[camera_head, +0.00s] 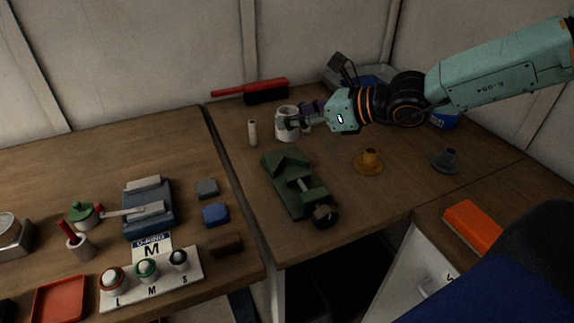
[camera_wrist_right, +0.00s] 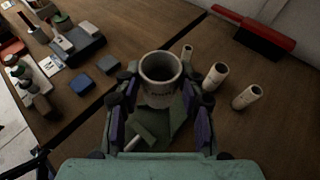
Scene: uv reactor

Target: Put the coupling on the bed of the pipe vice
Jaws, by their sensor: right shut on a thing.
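The coupling (camera_head: 285,131) is a pale, short, open-topped cylinder. In the right wrist view the coupling (camera_wrist_right: 160,83) is upright between the fingers, with its hollow top showing and dark marking on its side. My right gripper (camera_head: 299,122) is shut on it; the gripper (camera_wrist_right: 160,98) also shows in the wrist view. The green pipe vice (camera_head: 283,166) lies on the right-hand table, just in front of the coupling in the head view. In the wrist view the vice (camera_wrist_right: 150,128) is below the gripper, partly hidden by coupling and fingers. The coupling's exact height cannot be told. My left gripper is not in view.
A pale tube (camera_head: 252,133) stands left of the coupling; other tubes (camera_wrist_right: 215,77) show in the wrist view. A red-handled brush (camera_head: 265,91) lies by the wall. Orange (camera_head: 370,161) and grey (camera_head: 445,160) flanged pieces stand to the right. A gap separates the two tables.

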